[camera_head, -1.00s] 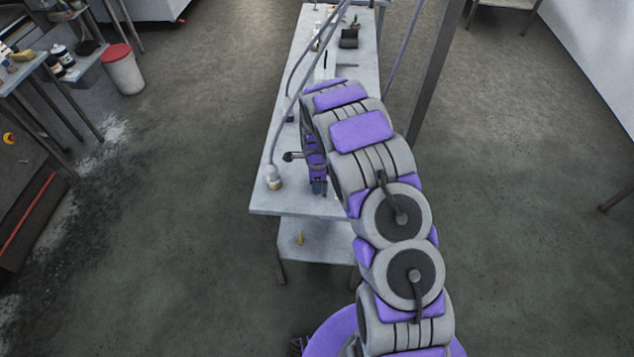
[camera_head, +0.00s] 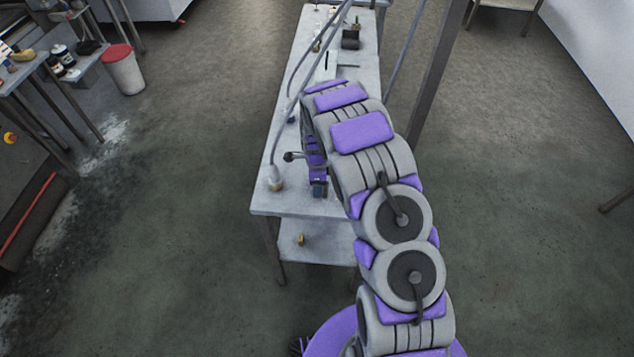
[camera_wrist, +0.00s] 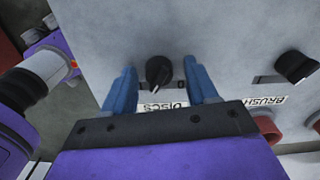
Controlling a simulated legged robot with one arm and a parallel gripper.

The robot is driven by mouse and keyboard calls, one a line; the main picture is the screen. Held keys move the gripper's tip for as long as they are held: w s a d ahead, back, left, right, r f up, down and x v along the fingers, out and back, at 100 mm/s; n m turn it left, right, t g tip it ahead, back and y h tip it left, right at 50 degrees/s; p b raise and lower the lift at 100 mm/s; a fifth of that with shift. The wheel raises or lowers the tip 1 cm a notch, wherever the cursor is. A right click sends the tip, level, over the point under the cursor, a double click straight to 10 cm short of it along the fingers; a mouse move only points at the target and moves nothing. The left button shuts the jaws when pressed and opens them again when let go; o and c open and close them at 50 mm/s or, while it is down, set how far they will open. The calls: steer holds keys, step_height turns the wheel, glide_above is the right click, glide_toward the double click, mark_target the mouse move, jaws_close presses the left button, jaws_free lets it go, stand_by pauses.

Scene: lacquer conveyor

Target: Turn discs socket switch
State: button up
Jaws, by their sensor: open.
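The discs switch (camera_wrist: 158,71) is a black rotary knob on a light grey panel (camera_wrist: 220,35) in the wrist view. A white label reading "DISCS" (camera_wrist: 163,106) sits just below it. My gripper (camera_wrist: 160,80) has two blue fingers spread open, one on each side of the knob. The fingers appear apart from the knob, and the gap to the panel is hard to judge. In the head view my gripper (camera_head: 318,189) is small at the near end of the long bench, and the switch cannot be made out there.
A second black knob (camera_wrist: 296,67) with a "BRUSH" label (camera_wrist: 265,101) is to the right. Reddish round parts (camera_wrist: 268,128) lie below it. In the head view, a hose fitting (camera_head: 276,183) stands on the long bench (camera_head: 300,202). Open floor lies left of the bench.

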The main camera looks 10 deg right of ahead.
steer(key=shift+r, duration=0.1)
step_height(320, 180, up, 17)
steer(key=p, duration=0.1)
steer(key=shift+p, duration=0.3)
stand_by(0.4)
steer(key=s+d+r+n, duration=0.2)
steer(key=s+r+n, duration=0.3)
steer(key=s+r, duration=0.4)
steer(key=s+a+r+n+g+b, duration=0.1)
steer(key=s+n, duration=0.6)
steer(key=s, duration=0.9)
steer(key=s+a+r+n+b, duration=0.1)
steer(key=s+r+n, duration=0.3)
steer(key=s, duration=1.3)
steer(key=n, duration=0.4)
steer(key=shift+s+g+b, duration=0.15)
steer(key=shift+g+b, duration=0.25)
